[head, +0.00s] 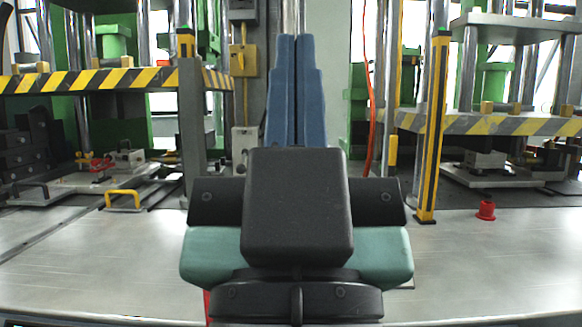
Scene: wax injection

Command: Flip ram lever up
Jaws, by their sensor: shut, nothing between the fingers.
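My gripper (296,50) is in the middle of the head view, its two blue fingers side by side, shut and empty, pointing away from me. The dark gripper body and teal arm parts cover the middle foreground. I cannot make out for certain which part is the ram lever. A yellow box (243,60) with a small handle-like part is on the grey column just left of the fingers. A grey box (243,140) is lower on that column. Whatever lies behind my gripper and arm is hidden.
Press frames with striped plates stand at left (125,80) and right (480,123). A yellow post (433,130) rises at right. A red cup-like piece (486,210) and a yellow handle (122,200) are on the grey surface (80,260). An orange cable (369,110) hangs right of my fingers.

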